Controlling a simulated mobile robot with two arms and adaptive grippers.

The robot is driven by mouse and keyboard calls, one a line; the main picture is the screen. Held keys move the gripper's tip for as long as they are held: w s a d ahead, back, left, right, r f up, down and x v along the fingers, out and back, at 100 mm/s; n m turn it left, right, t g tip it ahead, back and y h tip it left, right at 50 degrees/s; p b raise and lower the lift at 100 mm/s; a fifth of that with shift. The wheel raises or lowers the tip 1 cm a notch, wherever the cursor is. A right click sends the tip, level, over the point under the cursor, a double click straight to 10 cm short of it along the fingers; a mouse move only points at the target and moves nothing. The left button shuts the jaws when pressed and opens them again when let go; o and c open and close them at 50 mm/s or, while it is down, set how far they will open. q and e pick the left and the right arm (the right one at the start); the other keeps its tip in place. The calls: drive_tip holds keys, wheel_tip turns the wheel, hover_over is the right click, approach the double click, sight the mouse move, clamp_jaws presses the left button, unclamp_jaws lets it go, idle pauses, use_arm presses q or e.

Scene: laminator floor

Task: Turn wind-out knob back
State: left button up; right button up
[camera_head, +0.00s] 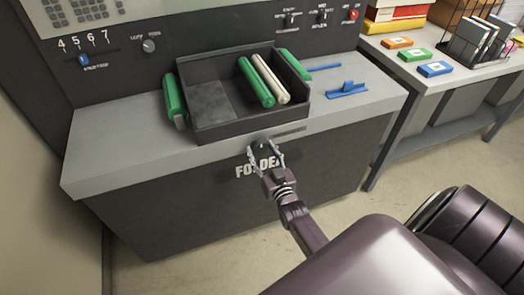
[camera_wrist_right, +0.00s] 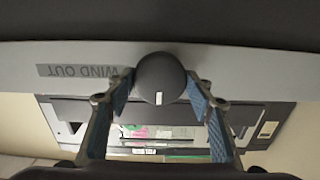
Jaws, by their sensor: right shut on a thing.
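The wind-out knob (camera_wrist_right: 160,78) is a dark round knob with a short white mark, on the grey front of the machine. In the right wrist view its white mark is at the lower side of the knob's face. The "WIND OUT" label (camera_wrist_right: 78,72) beside it appears upside down. My right gripper (camera_wrist_right: 160,95) has one blue-padded finger on each side of the knob and is shut on it. In the head view my right gripper (camera_head: 265,154) is at the front edge of the worktop, with the knob partly hidden between its fingers. My left gripper is not in view.
A dark tray (camera_head: 212,126) with green and cream rolls stands on the worktop (camera_head: 110,150) behind the knob. A blue part (camera_head: 347,89) lies right of it. A side table (camera_head: 410,62) with coloured boxes stands at the right. Floor is clear between them.

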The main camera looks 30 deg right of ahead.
idle(0.5)
drive_tip(key=o, duration=1.2)
drive_tip(key=shift+c, duration=0.2)
drive_tip(key=v, duration=1.2)
drive_tip(key=shift+f, duration=0.1)
